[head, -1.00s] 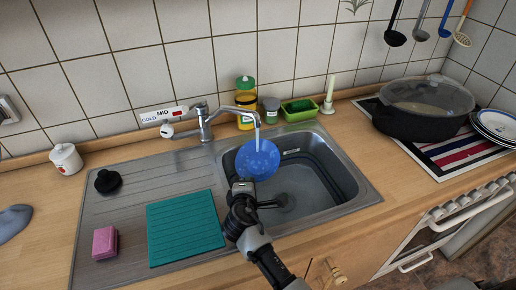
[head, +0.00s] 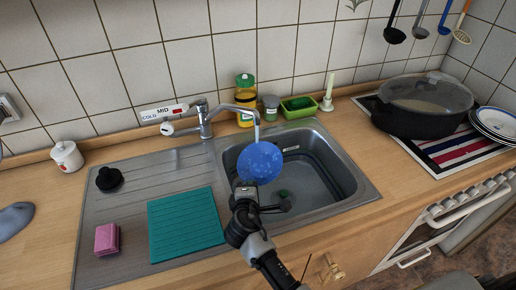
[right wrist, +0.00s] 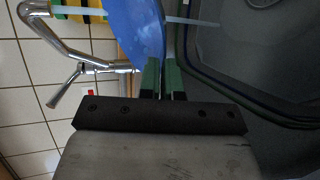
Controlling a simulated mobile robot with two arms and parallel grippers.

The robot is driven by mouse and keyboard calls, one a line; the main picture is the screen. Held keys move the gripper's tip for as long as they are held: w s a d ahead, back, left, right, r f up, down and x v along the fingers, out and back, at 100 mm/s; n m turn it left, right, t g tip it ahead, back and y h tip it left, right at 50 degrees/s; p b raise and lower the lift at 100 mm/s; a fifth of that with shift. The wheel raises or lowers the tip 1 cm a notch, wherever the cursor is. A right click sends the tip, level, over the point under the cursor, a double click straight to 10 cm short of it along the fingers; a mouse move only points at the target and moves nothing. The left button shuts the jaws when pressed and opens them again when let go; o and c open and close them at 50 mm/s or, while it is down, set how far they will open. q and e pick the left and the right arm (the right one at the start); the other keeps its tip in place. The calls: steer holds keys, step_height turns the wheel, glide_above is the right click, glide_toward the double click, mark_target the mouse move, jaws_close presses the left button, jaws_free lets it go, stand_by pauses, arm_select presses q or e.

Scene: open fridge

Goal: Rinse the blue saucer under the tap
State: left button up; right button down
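The blue saucer (head: 260,162) is held tilted, nearly on edge, over the sink basin (head: 345,185). The tap (head: 205,122) is running, and a thin stream of water (head: 257,132) comes down at the saucer's upper part. My right gripper (head: 247,188) is shut on the saucer's lower rim. In the right wrist view its green fingers (right wrist: 161,80) pinch the edge of the saucer (right wrist: 138,28), with the water stream (right wrist: 192,21) beside it. My left gripper is not in view.
A teal mat (head: 185,225), a pink sponge (head: 106,239) and a black stopper (head: 109,179) lie on the drainer. Bottles (head: 246,100) and a green tray (head: 299,107) stand behind the sink. A large dark pot (head: 420,110) stands at right.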

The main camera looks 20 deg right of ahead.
steer(key=shift+s+a+f, duration=0.3)
steer(key=shift+s+f, duration=0.05)
steer(key=shift+f, duration=0.35)
steer(key=s+r+p, duration=0.3)
steer(key=r+p, duration=0.4)
steer(key=shift+s+r+p, duration=0.35)
steer(key=shift+s+p, duration=0.05)
steer(key=shift+w+d, duration=0.1)
